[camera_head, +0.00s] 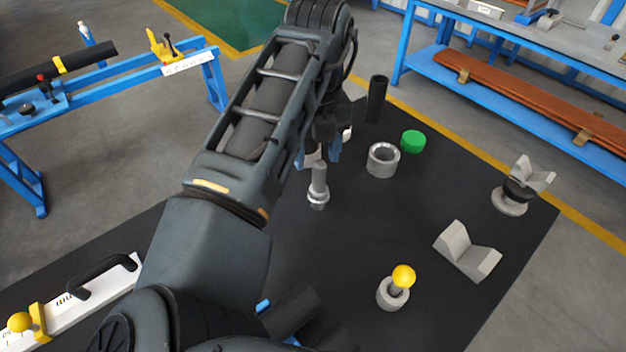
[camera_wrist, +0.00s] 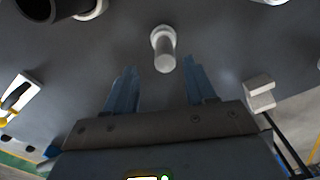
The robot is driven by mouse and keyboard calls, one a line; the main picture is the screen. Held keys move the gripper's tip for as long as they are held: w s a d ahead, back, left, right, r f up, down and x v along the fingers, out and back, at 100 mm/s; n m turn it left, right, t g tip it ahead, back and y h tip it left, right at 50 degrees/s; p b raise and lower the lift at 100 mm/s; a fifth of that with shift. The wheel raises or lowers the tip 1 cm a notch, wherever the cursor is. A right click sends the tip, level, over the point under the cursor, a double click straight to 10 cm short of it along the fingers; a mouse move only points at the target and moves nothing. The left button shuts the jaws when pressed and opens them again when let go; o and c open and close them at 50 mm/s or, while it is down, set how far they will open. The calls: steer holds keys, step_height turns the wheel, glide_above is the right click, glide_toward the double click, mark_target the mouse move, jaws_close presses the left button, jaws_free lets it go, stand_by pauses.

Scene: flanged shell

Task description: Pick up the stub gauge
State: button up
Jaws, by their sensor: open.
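The stub gauge (camera_head: 318,188), which I take to be the grey metal pin with a wider collar at its lower end, stands on the black mat below my gripper (camera_head: 322,154). In the wrist view, the stub gauge (camera_wrist: 164,50) shows between and beyond the fingertips, its shaft pointing toward the camera. My gripper (camera_wrist: 160,76) is open, its two blue fingers spread apart with nothing between them. No contact with the gauge shows. In the head view my arm hides much of the gripper.
Right of the gauge are a grey ring (camera_head: 383,161), a green cylinder (camera_head: 412,142) and a black tube (camera_head: 376,99). A V-block (camera_head: 467,251), a V-topped stand (camera_head: 511,198) and a yellow-knobbed piece (camera_head: 402,277) stand farther right. The black mat (camera_head: 345,245) is clear around the gauge.

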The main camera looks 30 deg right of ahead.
mark_target(319, 178)
steer(key=f+b, duration=0.1)
steer(key=f, duration=0.1)
steer(key=f+b, duration=0.2)
steer(key=f, duration=0.1)
steer(key=f+b, duration=0.1)
steer(key=f, duration=0.1)
steer(key=shift+d+f+b, duration=0.35)
steer(key=shift+f+b, duration=0.05)
steer(key=shift+r, duration=0.1)
steer(key=shift+c, duration=0.4)
jaws_close()
